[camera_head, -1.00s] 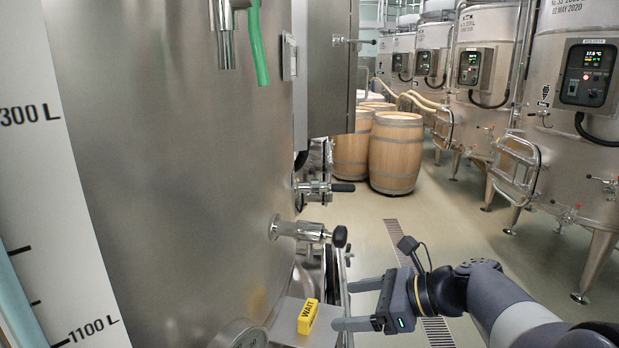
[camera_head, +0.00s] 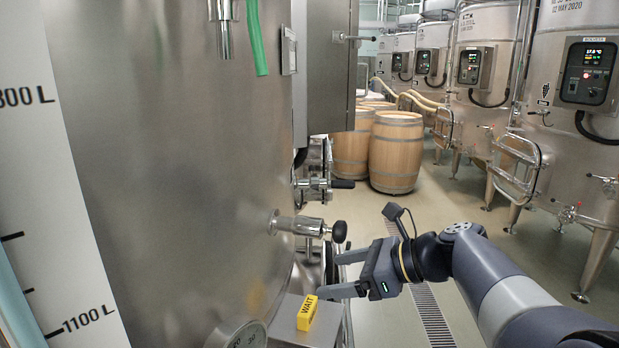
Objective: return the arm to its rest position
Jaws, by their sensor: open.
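My gripper (camera_head: 338,274) is at the lower middle of the head view. Its two fingers point left and stand apart with nothing between them. My arm (camera_head: 500,290) reaches in from the lower right corner. The lower fingertip is close to a yellow block marked WAIT (camera_head: 307,312), just right of it in the picture; I cannot tell whether they touch. The block stands on a small steel ledge (camera_head: 283,330) beside the large vat (camera_head: 170,150). The upper finger is below and right of the vat's valve with a black knob (camera_head: 338,231).
The large vat fills the left side, with a round gauge (camera_head: 248,336) low on it. Wooden barrels (camera_head: 396,152) stand behind. More steel vats (camera_head: 575,150) line the right. The floor (camera_head: 440,215) between is clear, with a drain grate (camera_head: 428,310) under my arm.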

